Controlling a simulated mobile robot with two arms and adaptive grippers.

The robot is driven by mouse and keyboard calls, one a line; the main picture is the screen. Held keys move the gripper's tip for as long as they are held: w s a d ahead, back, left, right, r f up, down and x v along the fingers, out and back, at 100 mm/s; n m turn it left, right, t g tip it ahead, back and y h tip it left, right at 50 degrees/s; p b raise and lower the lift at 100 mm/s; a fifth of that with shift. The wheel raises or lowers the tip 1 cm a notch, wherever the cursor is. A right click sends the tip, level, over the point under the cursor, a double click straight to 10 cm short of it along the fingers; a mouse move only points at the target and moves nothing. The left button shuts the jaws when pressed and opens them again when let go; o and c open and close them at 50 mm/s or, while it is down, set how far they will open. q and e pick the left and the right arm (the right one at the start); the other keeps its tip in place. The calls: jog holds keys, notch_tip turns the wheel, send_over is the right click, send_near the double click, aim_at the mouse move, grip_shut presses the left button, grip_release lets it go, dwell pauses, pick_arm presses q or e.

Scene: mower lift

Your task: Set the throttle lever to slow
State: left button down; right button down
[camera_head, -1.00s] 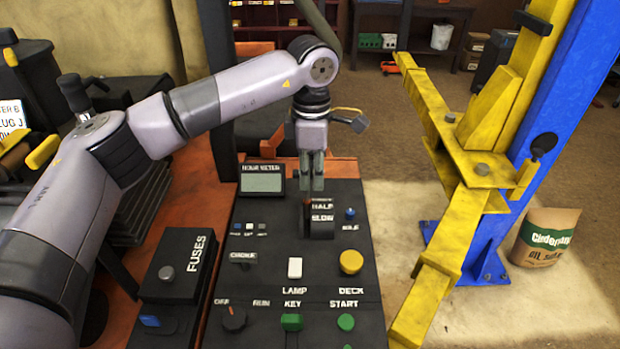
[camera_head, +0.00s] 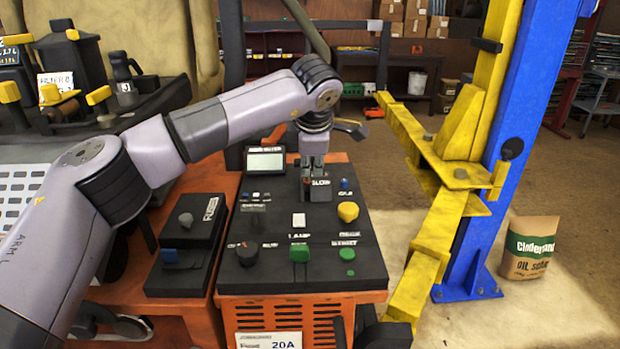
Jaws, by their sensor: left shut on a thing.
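The black control panel (camera_head: 295,265) sits on an orange body. My left gripper (camera_head: 313,174) reaches down from above and is shut on the throttle lever at this block. The fingers hide the lever itself and the upper label, so its exact setting cannot be read. My right gripper is not in view.
A fuse box (camera_head: 192,215) is at left. A blue post (camera_head: 500,150) with yellow arms stands right.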

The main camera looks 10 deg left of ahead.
pick_arm(q)
jog(key=shift+s+d+f, duration=0.1)
jog(key=shift+s+f, duration=0.2)
jog(key=shift+f, duration=0.05)
jog(key=shift+s+b, duration=0.15)
jog(key=shift+b, duration=0.15)
jog(key=shift+f, duration=0.1)
jog(key=c, duration=1.9)
grip_release()
jog(key=o, duration=0.4)
jog(key=shift+c, duration=0.2)
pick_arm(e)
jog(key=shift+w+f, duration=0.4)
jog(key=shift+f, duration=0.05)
pick_arm(q)
jog(key=shift+r, duration=0.25)
jog(key=v, duration=1.1)
jog(key=shift+s+r, duration=0.2)
jog(key=shift+r, duration=0.1)
